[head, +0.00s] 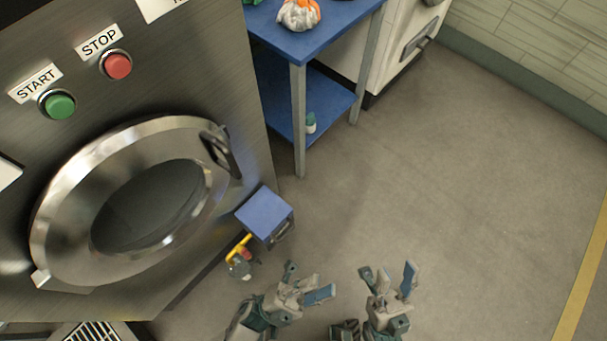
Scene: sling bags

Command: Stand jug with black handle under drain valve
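The drain valve (240,247), with a yellow lever and a red part, is low at the washer's right side. A small clear or greyish piece (239,269) shows just below it; I cannot tell whether it is a jug or part of the valve. No jug with a black handle can be made out for certain. My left gripper (305,281) is open and empty, right of and below the valve in the picture. My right gripper (388,276) is open and empty, further right over the floor.
A steel washer (130,95) with a round door (50,215) fills the left. A blue box (265,214) with a dark latch or handle sits beside the valve. A blue table (318,38) holds an orange-and-white bundle (299,15). A floor grate (92,332) is bottom left. The floor right is clear.

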